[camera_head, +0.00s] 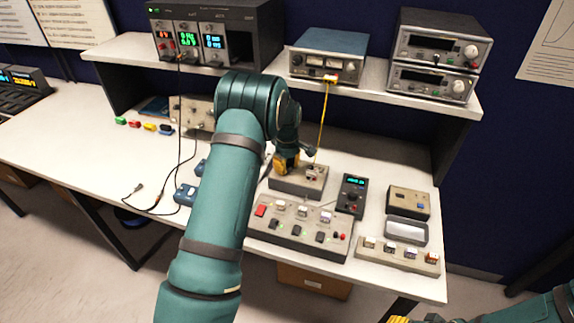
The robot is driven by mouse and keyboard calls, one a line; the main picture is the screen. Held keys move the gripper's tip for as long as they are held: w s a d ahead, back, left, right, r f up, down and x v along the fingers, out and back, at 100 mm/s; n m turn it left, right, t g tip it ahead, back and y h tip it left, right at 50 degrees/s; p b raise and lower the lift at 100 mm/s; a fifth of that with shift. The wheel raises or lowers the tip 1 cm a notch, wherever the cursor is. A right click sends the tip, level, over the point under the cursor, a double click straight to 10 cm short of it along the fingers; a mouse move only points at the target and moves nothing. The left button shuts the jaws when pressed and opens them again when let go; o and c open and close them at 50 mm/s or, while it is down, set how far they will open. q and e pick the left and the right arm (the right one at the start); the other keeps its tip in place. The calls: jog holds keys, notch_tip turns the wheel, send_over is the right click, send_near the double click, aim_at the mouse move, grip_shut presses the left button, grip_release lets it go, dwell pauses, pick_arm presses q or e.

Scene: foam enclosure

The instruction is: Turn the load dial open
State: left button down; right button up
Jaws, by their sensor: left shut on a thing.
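My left gripper (288,163) reaches down from the end of the teal arm to a small grey box (285,184) on the bench. It is shut on what appears to be the load dial at the top of this box. The fingers and wrist hide the dial, so its marking and angle cannot be read. A yellow lead runs from the box up to a shelf instrument (328,62). My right gripper (415,320) barely shows at the bottom edge, well away from the bench, and its jaws cannot be made out.
A grey panel with switches (300,243) lies in front of the box. A black handheld meter (351,196) and a row of small parts (398,256) are to the right. Black leads (150,208) lie on the left. Instruments fill the shelf above.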

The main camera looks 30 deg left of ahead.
aim_at(287, 165)
pick_arm(q)
jog(key=shift+n, duration=0.4)
jog(key=c, duration=0.7)
grip_release()
jog(key=shift+r, duration=0.15)
notch_tip(287, 165, up, 12)
jog(key=shift+f, duration=0.1)
dwell(0.3)
